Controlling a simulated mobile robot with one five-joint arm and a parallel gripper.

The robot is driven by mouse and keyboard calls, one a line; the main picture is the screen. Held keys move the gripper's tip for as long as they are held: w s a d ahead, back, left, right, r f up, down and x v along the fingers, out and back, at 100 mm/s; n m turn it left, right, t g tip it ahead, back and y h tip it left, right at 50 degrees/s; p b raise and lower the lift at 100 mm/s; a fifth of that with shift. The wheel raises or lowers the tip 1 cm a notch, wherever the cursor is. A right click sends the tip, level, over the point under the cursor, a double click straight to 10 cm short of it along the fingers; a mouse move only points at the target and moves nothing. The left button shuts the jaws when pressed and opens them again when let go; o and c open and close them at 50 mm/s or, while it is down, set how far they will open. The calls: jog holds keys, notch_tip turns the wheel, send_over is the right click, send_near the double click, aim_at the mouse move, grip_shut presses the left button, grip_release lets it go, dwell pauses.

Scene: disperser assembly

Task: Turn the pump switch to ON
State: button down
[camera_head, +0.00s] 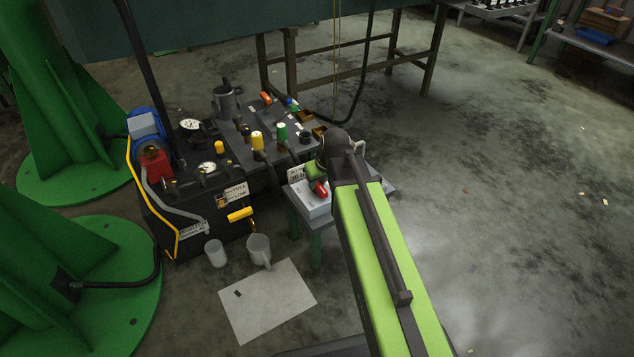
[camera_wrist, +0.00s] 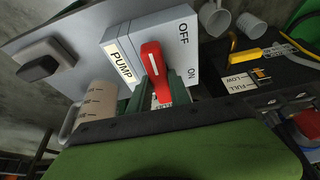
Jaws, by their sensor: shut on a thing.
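The pump switch box (camera_wrist: 180,45) is light grey, with a PUMP label and OFF and ON marks on its face. It fills the upper middle of the wrist view and sits on a small stand in the head view (camera_head: 314,207). Its red lever (camera_wrist: 152,65) also shows in the head view (camera_head: 321,188). The lever lies across the face between the PUMP label and the OFF and ON marks; I cannot tell which mark it is set to. My gripper (camera_wrist: 158,90) is shut on the red lever, with a dark green finger on each side. My arm hides part of the stand.
A black machine (camera_head: 228,205) with gauges, valves and a yellow handle (camera_head: 240,214) stands left of the stand. Two cups (camera_head: 216,253) (camera_head: 259,250) and a white sheet (camera_head: 268,300) lie on the floor in front. The floor to the right is mostly clear.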

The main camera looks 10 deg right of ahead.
jog(key=m, duration=0.2)
jog(key=m+h, duration=0.1)
jog(key=m, duration=0.1)
jog(key=shift+s+a+m+h, duration=0.1)
jog(key=shift+a+m+h, duration=0.1)
jog(key=shift+m+h, duration=0.1)
jog(key=m+h, duration=0.1)
jog(key=m, duration=0.3)
jog(key=shift+a+g+h, duration=0.1)
jog(key=shift+g+h, duration=0.2)
jog(key=shift+h, duration=0.1)
jog(key=m+g+h, duration=0.1)
jog(key=m, duration=0.4)
jog(key=shift+w, duration=0.2)
jog(key=shift+a+m+g+h, duration=0.1)
jog(key=shift+m+g+h, duration=0.5)
jog(key=shift+m, duration=1.3)
jog(key=c, duration=1.2)
grip_release()
jog(key=shift+r, duration=0.1)
